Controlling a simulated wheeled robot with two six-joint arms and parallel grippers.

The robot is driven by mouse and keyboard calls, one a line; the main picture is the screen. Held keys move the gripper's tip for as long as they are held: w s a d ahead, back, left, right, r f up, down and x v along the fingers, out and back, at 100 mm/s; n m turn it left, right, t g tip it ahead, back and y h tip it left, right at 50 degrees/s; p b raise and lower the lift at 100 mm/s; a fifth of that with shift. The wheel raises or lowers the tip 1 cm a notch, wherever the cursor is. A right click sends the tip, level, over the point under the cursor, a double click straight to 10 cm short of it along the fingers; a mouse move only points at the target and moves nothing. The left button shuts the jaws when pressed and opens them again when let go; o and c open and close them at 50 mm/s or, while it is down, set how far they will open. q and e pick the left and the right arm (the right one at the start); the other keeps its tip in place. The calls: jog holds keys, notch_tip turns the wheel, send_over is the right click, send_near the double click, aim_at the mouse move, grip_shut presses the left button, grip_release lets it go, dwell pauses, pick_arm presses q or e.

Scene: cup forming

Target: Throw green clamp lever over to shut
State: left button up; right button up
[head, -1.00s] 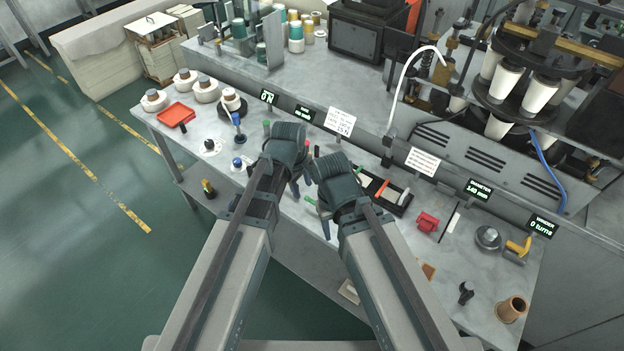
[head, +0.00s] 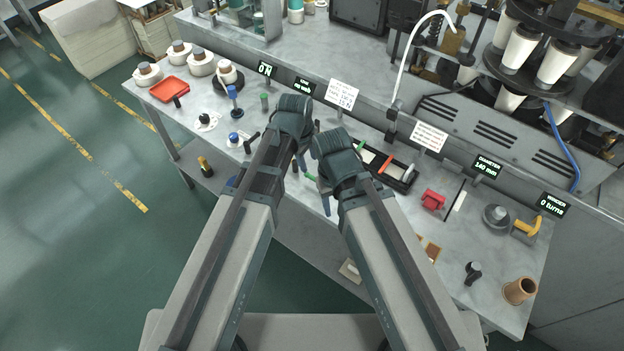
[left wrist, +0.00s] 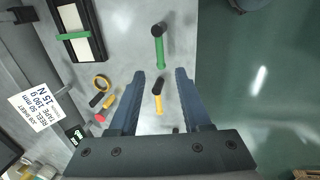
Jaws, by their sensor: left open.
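A green lever (left wrist: 159,50) with a dark round end lies over the grey bench top in the left wrist view, just beyond my left fingertips. A green piece, probably the same lever (head: 311,177), shows between my two grippers in the head view. My left gripper (left wrist: 160,74) is open, its fingers apart. A yellow-and-black lever (left wrist: 157,93) shows between those fingers, lower down; I cannot tell its height. My left gripper (head: 298,168) points down at the bench in the head view. My right gripper (head: 326,200) hangs beside it, its jaws mostly hidden by its wrist.
A black tray (head: 405,181) with coloured strips stands right of my right gripper. A red block (head: 433,200), a brown cup (head: 519,291) and an orange tray (head: 170,89) with white reels nearby share the bench. A job sheet sign (head: 342,94) stands behind the grippers.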

aim_at(313, 177)
pick_arm(q)
jog(key=f+b, duration=0.2)
jog(key=f, duration=0.1)
jog(key=w+f+b, duration=0.1)
jog(key=f+b, duration=0.2)
jog(key=d+f+b, duration=0.1)
jog(key=f+b, duration=0.2)
jog(key=shift+w+f, duration=0.1)
jog(key=shift+w, duration=0.15)
grip_shut()
dwell(1.1)
